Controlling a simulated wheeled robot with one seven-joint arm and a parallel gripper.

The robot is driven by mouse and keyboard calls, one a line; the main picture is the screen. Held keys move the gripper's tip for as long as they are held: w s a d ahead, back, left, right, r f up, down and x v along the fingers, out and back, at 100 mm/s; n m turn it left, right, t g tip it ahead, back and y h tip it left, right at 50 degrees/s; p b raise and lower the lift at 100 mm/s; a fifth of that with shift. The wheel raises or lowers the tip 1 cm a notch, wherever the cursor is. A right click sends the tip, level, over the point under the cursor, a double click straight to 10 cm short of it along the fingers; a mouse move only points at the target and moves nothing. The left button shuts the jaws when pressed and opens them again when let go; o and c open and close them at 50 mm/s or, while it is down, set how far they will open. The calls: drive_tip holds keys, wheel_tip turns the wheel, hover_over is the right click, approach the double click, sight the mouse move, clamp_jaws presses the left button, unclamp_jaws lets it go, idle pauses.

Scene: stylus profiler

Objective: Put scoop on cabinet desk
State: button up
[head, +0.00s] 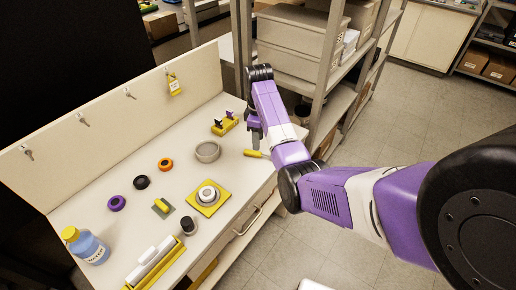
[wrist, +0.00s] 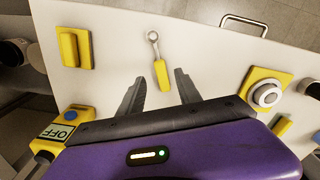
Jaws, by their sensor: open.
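The scoop (wrist: 159,65), with a yellow handle and a small round metal head, lies on the white desk surface (wrist: 205,45) in the wrist view. In the head view, a yellow handle (head: 252,153), seemingly the scoop's, shows on the desk (head: 130,225) just below my gripper's fingers; its head is hidden. My gripper (wrist: 158,84) is open and empty. Its two dark fingers point toward the scoop, with the handle's near end between their tips in the picture. I cannot tell the height left between fingers and desk. The desk has a drawer handle (wrist: 245,24) on its front.
Rings, a blue bottle (head: 86,246) and a yellow tray lie further left. A metal shelf (head: 325,75) stands close behind the arm.

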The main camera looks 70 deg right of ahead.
sight(258, 153)
wheel_tip(258, 153, up, 6)
drive_tip(key=shift+p, duration=0.75)
